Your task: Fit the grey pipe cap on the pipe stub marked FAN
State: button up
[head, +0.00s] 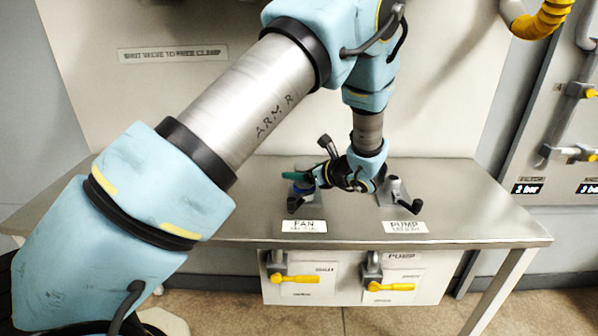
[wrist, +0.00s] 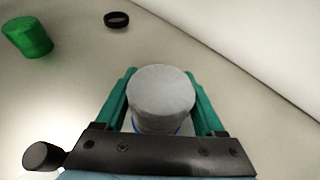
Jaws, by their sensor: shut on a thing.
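The grey pipe cap (wrist: 162,92) sits between the two green fingers of my gripper (wrist: 161,100) in the wrist view. My gripper is shut on it. A thin blue edge and a pale surface show just below the cap. In the head view my gripper (head: 303,178) is at the pipe stub marked FAN, behind its FAN label (head: 304,226). The fingers and wrist hide most of that stub and the cap. I cannot tell whether the cap is seated or just above the stub.
The PUMP stub (head: 395,188), with a black-knobbed lever, stands close right of my wrist. A green cap-like piece (wrist: 27,38) and a black ring (wrist: 116,19) lie apart from the fingers. The steel bench (head: 480,210) is clear at right. Yellow valve handles (head: 295,278) sit below its front edge.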

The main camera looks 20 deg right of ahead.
jog(key=shift+f, duration=0.15)
jog(key=o, duration=1.4)
jog(key=shift+c, duration=0.2)
jog(key=shift+s, duration=0.1)
jog(key=b+v, duration=0.3)
jog(key=v, duration=0.7)
jog(key=shift+s+d, duration=0.15)
jog(key=shift+s, duration=0.15)
